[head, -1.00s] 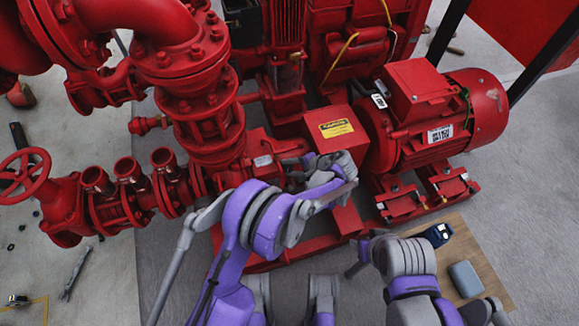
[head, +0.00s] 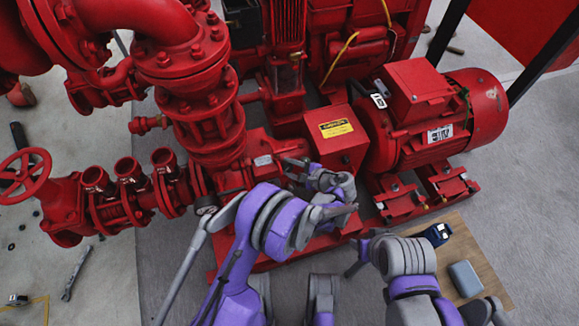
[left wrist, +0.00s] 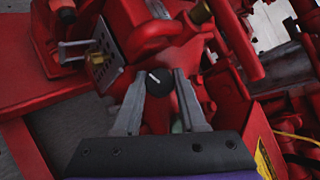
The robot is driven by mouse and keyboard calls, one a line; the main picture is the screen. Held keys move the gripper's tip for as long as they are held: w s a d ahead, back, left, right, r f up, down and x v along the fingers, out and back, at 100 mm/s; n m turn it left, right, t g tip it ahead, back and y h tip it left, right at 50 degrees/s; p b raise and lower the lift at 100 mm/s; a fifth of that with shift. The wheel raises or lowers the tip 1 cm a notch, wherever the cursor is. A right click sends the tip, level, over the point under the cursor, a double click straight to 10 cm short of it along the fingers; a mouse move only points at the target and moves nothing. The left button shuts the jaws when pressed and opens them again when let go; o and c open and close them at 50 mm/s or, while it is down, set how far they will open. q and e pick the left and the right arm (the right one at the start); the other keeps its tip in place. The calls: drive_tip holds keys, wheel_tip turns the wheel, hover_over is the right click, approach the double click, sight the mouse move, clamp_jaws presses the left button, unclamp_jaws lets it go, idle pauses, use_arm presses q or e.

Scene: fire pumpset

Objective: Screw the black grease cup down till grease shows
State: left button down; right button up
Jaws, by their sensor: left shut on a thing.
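The black grease cup (left wrist: 159,82) shows in the left wrist view as a small round black cap with a white line on its top. It sits on a red casting of the pump. My left gripper (left wrist: 161,80) has one grey finger on each side of the cup and is shut on it. In the head view my left gripper (head: 294,172) is at the pump housing, left of the box with the yellow label; the cup is hidden there. No grease can be made out. My right gripper (head: 354,264) is low in the head view, away from the pump; its jaws are unclear.
A red box with a yellow label (head: 336,128) stands close right of my left gripper. The red motor (head: 440,115) is farther right. A wooden board (head: 492,275) carries a blue device and a grey box.

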use_arm(q)
drive_tip(key=shift+m+t, duration=0.6)
drive_tip(key=shift+m, duration=0.6)
drive_tip(key=shift+c, duration=2.3)
unclamp_jaws()
drive_tip(key=shift+s, duration=0.1)
